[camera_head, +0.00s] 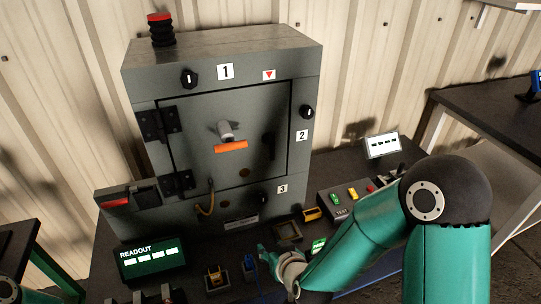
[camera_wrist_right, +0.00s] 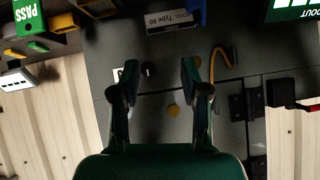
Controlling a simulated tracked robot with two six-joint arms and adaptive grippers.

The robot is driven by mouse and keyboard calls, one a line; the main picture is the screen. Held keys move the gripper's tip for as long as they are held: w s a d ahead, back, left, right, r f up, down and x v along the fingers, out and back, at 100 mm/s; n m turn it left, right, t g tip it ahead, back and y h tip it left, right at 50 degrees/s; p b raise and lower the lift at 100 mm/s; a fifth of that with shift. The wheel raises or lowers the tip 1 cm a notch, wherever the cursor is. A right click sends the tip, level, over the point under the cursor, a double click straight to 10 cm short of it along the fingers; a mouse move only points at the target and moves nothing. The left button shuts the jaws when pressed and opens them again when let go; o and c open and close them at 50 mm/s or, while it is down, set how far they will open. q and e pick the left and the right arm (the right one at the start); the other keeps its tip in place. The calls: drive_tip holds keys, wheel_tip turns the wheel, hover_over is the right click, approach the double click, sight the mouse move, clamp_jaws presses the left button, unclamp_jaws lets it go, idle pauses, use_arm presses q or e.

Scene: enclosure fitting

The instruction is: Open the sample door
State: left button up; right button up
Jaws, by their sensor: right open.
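The sample door (camera_head: 200,120) is a grey square panel on the front of the grey enclosure (camera_head: 225,62). It sits shut in its frame, with black hinges (camera_head: 160,123) on its left. An orange bar handle (camera_head: 230,147) stands out from its middle. Black knobs sit on the frame by labels 1 (camera_head: 190,79), 2 (camera_head: 308,111) and 3 (camera_head: 263,199). My right gripper (camera_head: 268,258) is low in front of the enclosure, below the door and apart from the handle. In the wrist view its fingers (camera_wrist_right: 160,80) are spread and empty. My left gripper does not show.
A green readout (camera_head: 152,258) stands front left on the bench. A TEST box (camera_head: 345,200) with coloured buttons and a small display (camera_head: 382,145) stand at the right. A yellow cable (camera_head: 207,205) loops below the door. Small fixtures crowd the bench front.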

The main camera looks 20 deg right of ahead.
wheel_tip(320, 180, up, 7)
drive_tip(key=w+t+h+b, duration=0.1)
drive_tip(key=w+t, duration=0.1)
drive_tip(key=t, duration=0.1)
drive_tip(key=m+t+h+b, duration=0.1)
drive_tip(key=t+h+b, duration=0.1)
drive_tip(key=t+h, duration=0.15)
approach(272, 148)
use_arm(q)
drive_tip(key=p, duration=0.3)
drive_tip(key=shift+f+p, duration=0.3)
drive_tip(key=shift+p, duration=0.05)
use_arm(e)
drive_tip(key=shift+t+y, duration=0.25)
drive_tip(key=shift+t, duration=0.1)
drive_tip(key=w, duration=0.3)
drive_tip(key=w+d, duration=0.1)
drive_tip(key=w, duration=0.3)
drive_tip(key=w+d, duration=0.1)
drive_tip(key=w, duration=0.2)
drive_tip(key=shift+w+f, duration=0.25)
drive_tip(key=shift+w, duration=0.05)
drive_tip(key=shift+c, duration=0.2)
clamp_jaws()
